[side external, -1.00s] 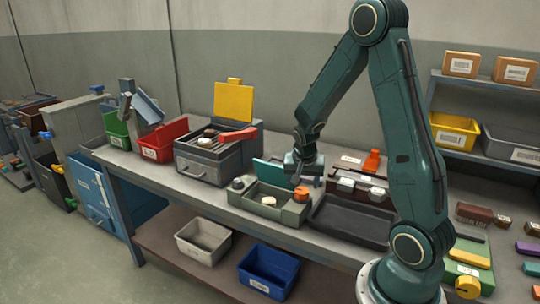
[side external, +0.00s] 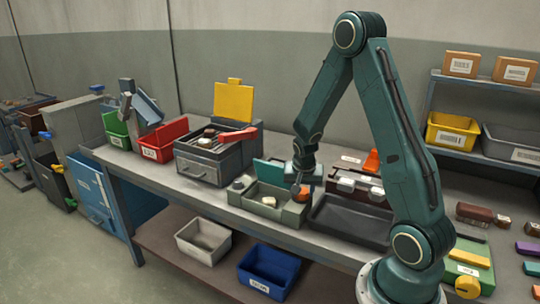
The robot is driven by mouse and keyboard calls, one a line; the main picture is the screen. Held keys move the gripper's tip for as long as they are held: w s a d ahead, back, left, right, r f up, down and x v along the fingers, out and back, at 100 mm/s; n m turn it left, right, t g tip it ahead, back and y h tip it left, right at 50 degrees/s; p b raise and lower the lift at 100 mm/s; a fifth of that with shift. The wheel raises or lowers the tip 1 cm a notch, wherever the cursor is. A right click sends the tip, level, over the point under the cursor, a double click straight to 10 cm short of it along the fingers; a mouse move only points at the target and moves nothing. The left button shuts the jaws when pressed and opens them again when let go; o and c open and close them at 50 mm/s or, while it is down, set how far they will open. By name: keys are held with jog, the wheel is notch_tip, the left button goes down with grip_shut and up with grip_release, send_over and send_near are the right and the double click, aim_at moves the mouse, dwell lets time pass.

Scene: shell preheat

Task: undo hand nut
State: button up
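A grey-green fixture (side external: 264,211) with a raised teal lid (side external: 268,171) sits on the bench. An orange knob (side external: 304,193) stands at its right end and looks like the hand nut. A round cream-coloured piece (side external: 269,201) lies inside the fixture. My gripper (side external: 296,189) is low over the right end of the fixture, right beside the orange knob and partly in front of it. I cannot tell whether it touches the knob. The fingers are too small and dark to show if they are open or shut.
A black tray (side external: 345,222) and a brown unit with grey blocks (side external: 362,185) stand to the right. A grey box with a raised yellow lid (side external: 233,101) and a red bin (side external: 163,140) stand to the left. A blue bin (side external: 268,272) is on the lower shelf.

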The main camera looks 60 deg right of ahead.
jog(key=c, duration=0.5)
jog(key=shift+o, duration=0.2)
jog(key=shift+n+t, duration=0.3)
jog(key=shift+n, duration=0.3)
jog(key=n+t, duration=0.1)
jog(key=n, duration=0.2)
jog(key=shift+s+d+y, duration=0.15)
jog(key=shift+y, duration=0.25)
jog(key=n+t+y, duration=0.1)
jog(key=n, duration=0.3)
jog(key=shift+d, duration=0.1)
jog(key=n+y, duration=0.2)
jog(key=n, duration=0.3)
jog(key=shift+d, duration=0.15)
jog(key=shift+n+y, duration=1)
jog(key=shift+n, duration=1.5)
